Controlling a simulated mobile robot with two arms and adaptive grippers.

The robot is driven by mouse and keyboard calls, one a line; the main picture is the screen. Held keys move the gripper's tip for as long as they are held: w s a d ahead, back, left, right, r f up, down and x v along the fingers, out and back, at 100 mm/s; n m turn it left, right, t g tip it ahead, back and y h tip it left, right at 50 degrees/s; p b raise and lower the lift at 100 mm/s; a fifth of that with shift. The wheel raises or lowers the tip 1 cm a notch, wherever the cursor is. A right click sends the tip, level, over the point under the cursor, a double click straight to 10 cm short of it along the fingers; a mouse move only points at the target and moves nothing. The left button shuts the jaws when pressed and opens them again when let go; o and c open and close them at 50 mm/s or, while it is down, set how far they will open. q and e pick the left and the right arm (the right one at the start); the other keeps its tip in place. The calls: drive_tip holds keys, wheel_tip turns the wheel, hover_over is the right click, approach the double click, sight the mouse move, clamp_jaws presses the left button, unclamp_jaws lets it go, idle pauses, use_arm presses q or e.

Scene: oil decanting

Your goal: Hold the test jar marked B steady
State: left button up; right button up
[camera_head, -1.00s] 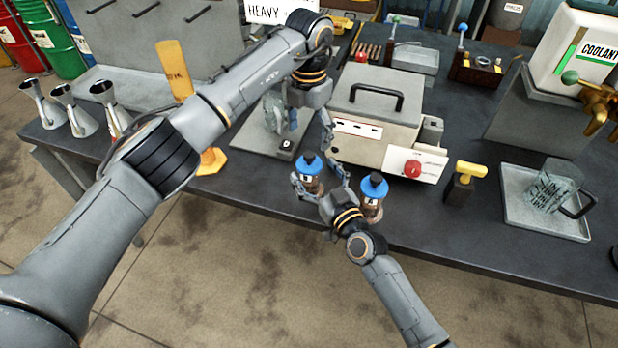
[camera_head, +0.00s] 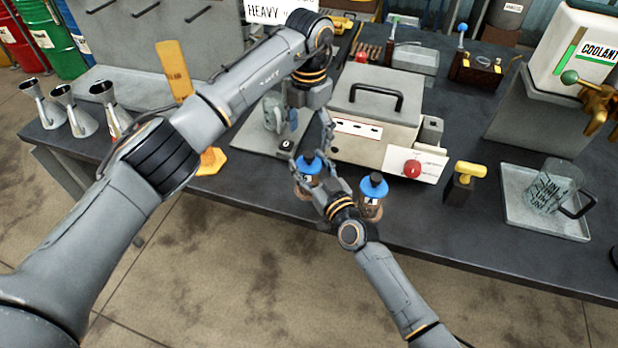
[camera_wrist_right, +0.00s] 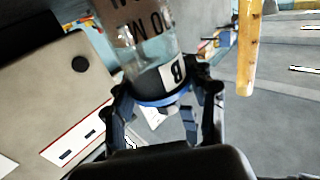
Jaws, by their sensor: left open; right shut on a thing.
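The test jar marked B (camera_head: 307,166), with a blue cap and brown contents, stands near the front edge of the bench in the head view. In the wrist view, jar B (camera_wrist_right: 174,74) shows its white B label and blue collar between my right fingers. My right gripper (camera_head: 309,178) is shut on jar B near its cap. My left gripper (camera_head: 311,140) is open and points down just above and behind the jar. Its fingers come close to the cap; I cannot tell whether they touch. My right gripper hides part of the jar.
Jar A (camera_head: 372,192), also blue-capped, stands close to the right of my right gripper. Behind is a grey-lidded box (camera_head: 376,98) with a red knob. A yellow-handled block (camera_head: 463,182) and a tray (camera_head: 520,205) with a glass jug are farther right. The front edge is near.

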use_arm(q)
drive_tip(key=shift+r, duration=0.1)
drive_tip(key=c, duration=0.5)
use_arm(e)
clamp_jaws()
use_arm(q)
drive_tip(key=m, duration=0.1)
drive_tip(key=r+m, duration=0.1)
drive_tip(key=m, duration=0.1)
drive_tip(key=shift+w+r+t, duration=0.15)
drive_tip(key=shift+w+t, duration=0.1)
drive_tip(key=shift+t, duration=0.15)
drive_tip(key=r+m+t, duration=0.1)
drive_tip(key=r+m, duration=0.1)
drive_tip(key=m, duration=0.3)
drive_tip(key=m+t, duration=0.3)
drive_tip(key=m, duration=1.7)
approach(309, 154)
drive_tip(key=x, duration=0.9)
drive_tip(key=shift+c, duration=0.3)
